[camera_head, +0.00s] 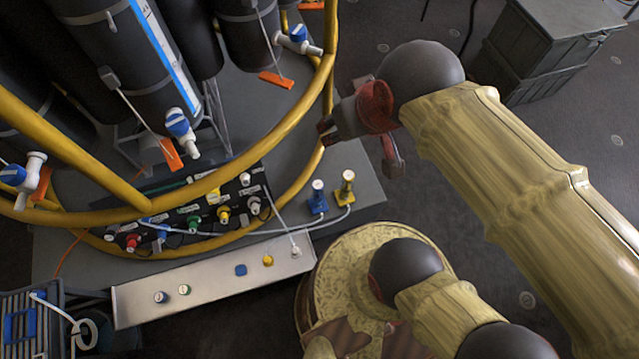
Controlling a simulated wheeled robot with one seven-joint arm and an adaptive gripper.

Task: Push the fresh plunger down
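Two small upright plungers stand on the grey base plate near its right corner. One is a blue plunger (317,198) with a pale top, and the other is a yellow plunger (345,188) with a pale top. Pale tubes run from them to the left. I cannot read which one is marked fresh. My gripper (359,150) is up and to the right of both plungers, apart from them, beside the yellow ring rail. Its two dark fingers are spread, with nothing seen between them. A red part shows at my wrist.
A yellow tubular rail (292,115) curves around dark cylinders (125,55) with blue-handled valves. A black panel (180,222) with coloured knobs and a silver strip (210,288) with buttons lie at the front. A dark crate (540,50) stands at upper right. Floor right of the base plate is open.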

